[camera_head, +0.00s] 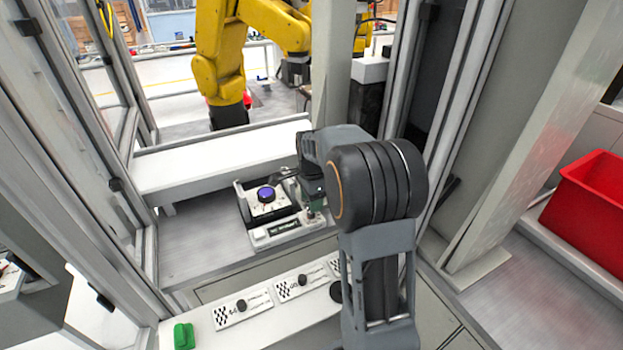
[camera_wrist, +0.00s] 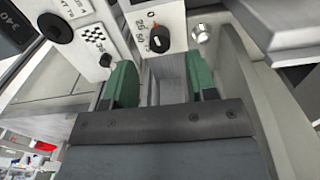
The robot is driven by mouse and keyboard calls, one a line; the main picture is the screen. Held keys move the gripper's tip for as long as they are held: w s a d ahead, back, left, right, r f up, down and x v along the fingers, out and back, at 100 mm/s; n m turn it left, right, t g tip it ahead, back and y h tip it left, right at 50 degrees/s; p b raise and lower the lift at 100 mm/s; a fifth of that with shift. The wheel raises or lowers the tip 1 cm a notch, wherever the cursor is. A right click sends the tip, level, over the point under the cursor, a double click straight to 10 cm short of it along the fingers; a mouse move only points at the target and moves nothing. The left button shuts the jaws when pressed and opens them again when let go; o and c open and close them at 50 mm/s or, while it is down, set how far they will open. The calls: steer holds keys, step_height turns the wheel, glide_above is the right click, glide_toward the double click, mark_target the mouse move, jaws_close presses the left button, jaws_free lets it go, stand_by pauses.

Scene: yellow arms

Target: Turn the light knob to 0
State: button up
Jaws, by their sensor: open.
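In the wrist view, a black knob (camera_wrist: 159,40) with a red pointer mark sits on a white panel (camera_wrist: 172,14) with printed numbers and a 0 near the top. The pointer mark is on the knob's upper side, roughly towards the 0. My gripper (camera_wrist: 161,82) is open, with its green fingers apart and nothing between them. The knob lies ahead of the gap, beyond the fingertips, and does not appear touched. In the head view, my gripper (camera_head: 312,195) is partly hidden by my arm. I cannot tell whether this knob shows there.
A box with a purple-topped knob (camera_head: 266,194) stands left of my gripper. A front panel (camera_head: 210,318) carries checkered plates with small black knobs and a green block (camera_head: 184,336). A yellow arm (camera_head: 220,60) stands behind; a red bin (camera_head: 595,205) is at right.

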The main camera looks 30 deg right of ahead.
step_height(320, 180, up, 10)
steer(key=shift+f, duration=0.2)
stand_by(0.6)
